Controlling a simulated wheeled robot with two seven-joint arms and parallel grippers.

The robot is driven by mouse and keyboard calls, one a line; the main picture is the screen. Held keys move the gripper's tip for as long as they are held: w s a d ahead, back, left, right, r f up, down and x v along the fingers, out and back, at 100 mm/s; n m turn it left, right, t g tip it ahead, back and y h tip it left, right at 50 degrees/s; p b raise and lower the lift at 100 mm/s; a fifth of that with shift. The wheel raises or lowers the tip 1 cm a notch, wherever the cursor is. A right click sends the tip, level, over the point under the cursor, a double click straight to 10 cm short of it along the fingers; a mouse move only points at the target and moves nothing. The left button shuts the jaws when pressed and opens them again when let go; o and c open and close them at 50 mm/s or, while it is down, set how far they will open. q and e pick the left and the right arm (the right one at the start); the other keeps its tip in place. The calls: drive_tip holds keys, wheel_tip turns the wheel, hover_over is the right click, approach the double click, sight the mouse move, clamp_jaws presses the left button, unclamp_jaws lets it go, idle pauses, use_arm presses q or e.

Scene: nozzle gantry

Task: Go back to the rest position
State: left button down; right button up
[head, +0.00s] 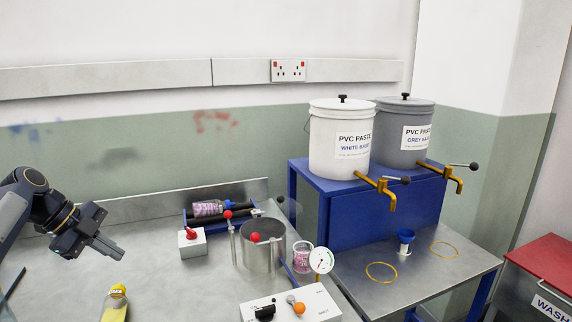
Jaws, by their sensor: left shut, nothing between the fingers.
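My left gripper (116,252) comes in from the left and hangs above the left part of the steel bench. Its fingers are together with nothing between them, and it touches no object. A bottle with yellow contents and a yellow cap (117,299) stands below it near the bottom edge of the picture, apart from the fingers. My right gripper is not in view.
The steel bench (160,236) holds a metal pot (262,246), a grey box with a red knob (192,242), a gauge (321,260) and a control box (325,303). White (325,150) and grey (392,145) paste buckets stand on a blue stand. A red-lidded bin (545,260) is at right.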

use_arm(q)
drive_tip(key=s+d+r+n+y+p, duration=0.1)
drive_tip(key=s+d+r+n+p, duration=0.15)
drive_tip(key=s+d+n, duration=0.35)
drive_tip(key=s+d+r+n+y+p, duration=0.1)
drive_tip(key=s+d+r+n+p, duration=0.15)
drive_tip(key=s+d+n, duration=0.4)
drive_tip(key=s+d+f+n+p, duration=0.1)
drive_tip(key=s+f+n, duration=0.1)
drive_tip(key=s, duration=0.3)
drive_tip(key=s+d+f+n+t+p, duration=0.1)
drive_tip(key=s+d+f+n, duration=0.1)
drive_tip(key=s+n, duration=0.3)
drive_tip(key=s+d+f+n+t+p, duration=0.1)
drive_tip(key=s+f+n, duration=0.2)
drive_tip(key=s, duration=0.4)
drive_tip(key=shift+d+f+y, duration=0.3)
drive_tip(key=shift+f+y, duration=0.1)
drive_tip(key=shift+f, duration=0.3)
